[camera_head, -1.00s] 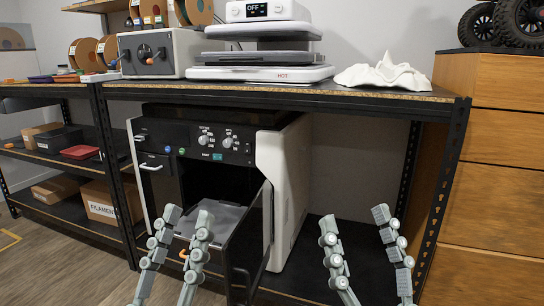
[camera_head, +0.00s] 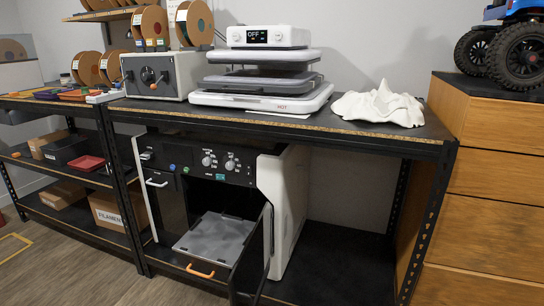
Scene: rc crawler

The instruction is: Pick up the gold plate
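No plainly gold plate shows. A grey flat plate (camera_head: 217,237) lies inside the open white and black machine (camera_head: 284,200) under the bench, with an orange handle (camera_head: 200,271) at its front edge. The machine's door (camera_head: 252,250) stands open to the plate's right. Neither of my grippers is in view.
The bench top (camera_head: 270,118) holds a stacked white press (camera_head: 262,100), a grey box (camera_head: 162,76) and a crumpled white cloth (camera_head: 378,104). Wooden drawers (camera_head: 495,205) stand at the right with a blue crawler (camera_head: 516,45) on top. Floor at the lower left is clear.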

